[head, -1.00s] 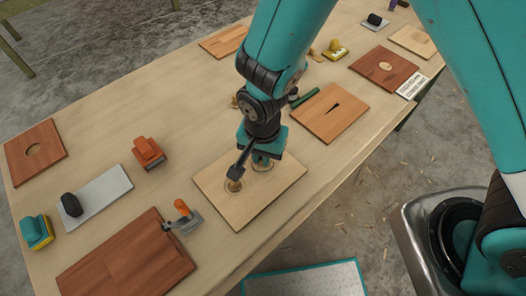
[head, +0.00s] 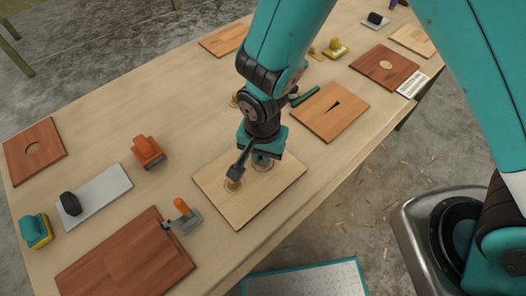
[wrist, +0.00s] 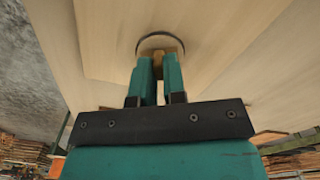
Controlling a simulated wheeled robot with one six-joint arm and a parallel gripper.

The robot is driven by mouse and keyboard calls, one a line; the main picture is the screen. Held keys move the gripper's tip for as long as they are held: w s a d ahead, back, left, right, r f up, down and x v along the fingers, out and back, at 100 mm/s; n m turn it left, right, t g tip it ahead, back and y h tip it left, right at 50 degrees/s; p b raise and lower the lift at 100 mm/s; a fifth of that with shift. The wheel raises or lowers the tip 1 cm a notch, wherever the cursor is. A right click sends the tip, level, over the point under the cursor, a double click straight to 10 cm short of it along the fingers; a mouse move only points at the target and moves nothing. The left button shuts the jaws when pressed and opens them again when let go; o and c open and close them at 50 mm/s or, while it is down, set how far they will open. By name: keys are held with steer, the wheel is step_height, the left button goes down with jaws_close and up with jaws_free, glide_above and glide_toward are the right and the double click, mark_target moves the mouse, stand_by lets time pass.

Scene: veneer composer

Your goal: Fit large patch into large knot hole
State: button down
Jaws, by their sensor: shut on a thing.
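My gripper (head: 263,163) points down at the right-hand outline. In the wrist view its teal fingers (wrist: 158,78) are shut on a small tan wooden piece (wrist: 170,72), apparently the large patch or its knob. A dark curved edge (wrist: 160,38), likely the rim of the hole, arcs just beyond the fingertips. The fingers hide most of the patch, so I cannot tell how deep it sits.
A reddish panel (head: 125,262) and an orange-handled tool (head: 183,213) lie to the left. An orange block-like tool (head: 147,152) is farther back. A panel with a dark slot (head: 331,112) lies close on the right. The bench between the orange tools and my gripper is clear.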

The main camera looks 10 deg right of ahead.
steer(key=shift+f, duration=0.25)
steer(key=c, duration=1.1)
jaws_free()
steer(key=shift+r, duration=0.15)
steer(key=shift+r+p, duration=2.85)
steer(key=shift+r, duration=0.55)
steer(key=s+d+r+n+y, duration=0.1)
steer(key=d+r+n, duration=0.15)
steer(key=r, duration=0.55)
steer(key=s+d+r+n+y, duration=0.1)
steer(key=d+r+n+y, duration=0.15)
steer(key=r, duration=0.65)
steer(key=s+d+r+n, duration=0.5)
steer(key=s+r+n, duration=0.2)
steer(key=s+r, duration=0.1)
steer(key=shift+r+y, duration=0.35)
steer(key=shift+r, duration=0.25)
